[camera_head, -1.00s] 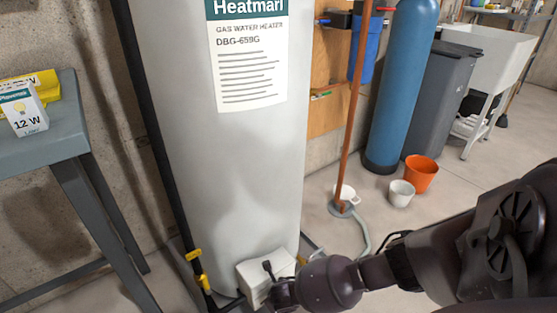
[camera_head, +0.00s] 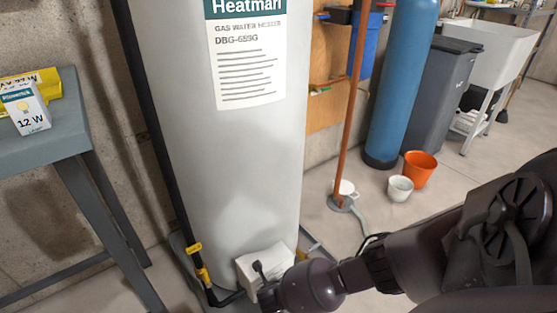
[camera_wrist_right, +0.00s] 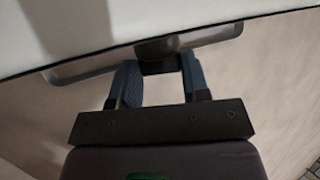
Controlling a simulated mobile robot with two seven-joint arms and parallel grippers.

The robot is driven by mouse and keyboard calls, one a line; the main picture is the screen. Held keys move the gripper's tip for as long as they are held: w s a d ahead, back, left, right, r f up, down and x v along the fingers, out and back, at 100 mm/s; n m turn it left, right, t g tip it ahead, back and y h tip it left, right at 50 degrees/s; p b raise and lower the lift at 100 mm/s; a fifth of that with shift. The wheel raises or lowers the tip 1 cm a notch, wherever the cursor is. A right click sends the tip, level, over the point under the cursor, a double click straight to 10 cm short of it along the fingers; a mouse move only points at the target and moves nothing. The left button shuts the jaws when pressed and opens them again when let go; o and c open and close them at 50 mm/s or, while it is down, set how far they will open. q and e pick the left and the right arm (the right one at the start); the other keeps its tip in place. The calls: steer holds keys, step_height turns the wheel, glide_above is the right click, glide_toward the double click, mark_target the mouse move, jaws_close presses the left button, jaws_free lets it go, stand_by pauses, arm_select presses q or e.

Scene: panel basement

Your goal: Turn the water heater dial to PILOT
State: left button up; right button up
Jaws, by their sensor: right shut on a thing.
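The white water heater (camera_head: 220,170) stands upright in the head view, with a white control box (camera_head: 276,258) low on its front. My right arm comes in from the right, and its wrist covers part of the box. A small dark piece (camera_head: 259,270) shows in front of the box; I cannot tell whether it is a finger or part of the control. In the right wrist view my right gripper (camera_wrist_right: 157,76) has a finger on each side of a dark block, apparently the dial (camera_wrist_right: 160,66), and is shut on it. The dial's markings are not visible. My left gripper is not in view.
A yellow-handled gas valve (camera_head: 195,250) and black pipe stand left of the control box. A grey table (camera_head: 60,145) with light-bulb boxes is at left. A copper pipe (camera_head: 352,110), white pot (camera_head: 399,188) and orange bucket (camera_head: 419,168) stand at right.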

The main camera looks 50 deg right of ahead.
steer(key=shift+a+f+h, duration=0.1)
steer(key=shift+a+h, duration=0.1)
steer(key=shift+h, duration=0.5)
arm_select(q)
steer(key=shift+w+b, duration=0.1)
steer(key=shift+b, duration=0.2)
arm_select(e)
steer(key=h, duration=0.2)
steer(key=n+h, duration=0.1)
steer(key=shift+a+f+g, duration=0.1)
steer(key=shift+f+g, duration=0.15)
steer(key=shift+g, duration=0.05)
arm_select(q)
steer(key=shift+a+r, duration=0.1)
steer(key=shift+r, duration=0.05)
arm_select(e)
steer(key=shift+h, duration=0.3)
steer(key=o, duration=0.9)
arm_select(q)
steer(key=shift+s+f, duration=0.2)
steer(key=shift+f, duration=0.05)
